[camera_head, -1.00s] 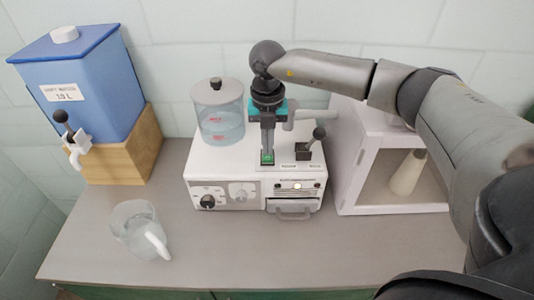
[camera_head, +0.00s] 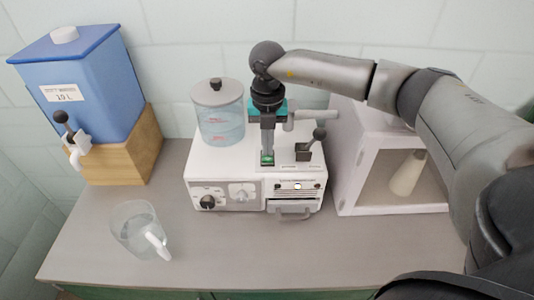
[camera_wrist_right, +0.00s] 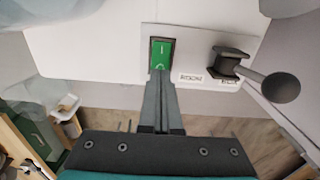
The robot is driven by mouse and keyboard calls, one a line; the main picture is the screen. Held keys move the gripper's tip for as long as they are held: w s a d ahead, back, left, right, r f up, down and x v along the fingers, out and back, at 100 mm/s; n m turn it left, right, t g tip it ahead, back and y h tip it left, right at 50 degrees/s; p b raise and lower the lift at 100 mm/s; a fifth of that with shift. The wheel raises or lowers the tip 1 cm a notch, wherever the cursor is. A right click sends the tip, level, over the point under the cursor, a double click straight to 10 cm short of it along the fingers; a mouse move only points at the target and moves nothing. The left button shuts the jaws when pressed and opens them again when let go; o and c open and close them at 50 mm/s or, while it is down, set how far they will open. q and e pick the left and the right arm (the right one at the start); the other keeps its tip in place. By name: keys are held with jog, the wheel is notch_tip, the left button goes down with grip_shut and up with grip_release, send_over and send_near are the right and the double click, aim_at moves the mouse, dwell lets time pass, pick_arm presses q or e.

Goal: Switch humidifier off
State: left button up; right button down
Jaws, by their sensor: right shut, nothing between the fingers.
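The humidifier (camera_head: 225,165) is a white box on the counter with a clear round water tank (camera_head: 218,118) on its top left. A green rocker switch (camera_wrist_right: 161,52) sits in a plate on its top; in the head view it shows under the fingertips (camera_head: 267,158). My right gripper (camera_head: 267,150) points down over the switch, fingers shut and empty. In the right wrist view its fingertips (camera_wrist_right: 160,74) are at the near edge of the switch; I cannot tell whether they touch. A black ball-ended lever (camera_wrist_right: 272,86) stands right of the switch. My left gripper is not in view.
A blue water container (camera_head: 85,90) with a tap stands on a wooden block (camera_head: 125,155) at the left. A clear jug (camera_head: 138,228) stands at the front left. A white open-fronted cabinet (camera_head: 345,190) holding a pale cone is close on the right.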

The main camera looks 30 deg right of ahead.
aim_at(268, 159)
jog(key=shift+f+b, duration=0.65)
jog(key=shift+f, duration=0.35)
dwell(0.9)
jog(key=shift+r, duration=0.1)
jog(key=shift+r+p, duration=2.85)
jog(key=shift+r, duration=0.65)
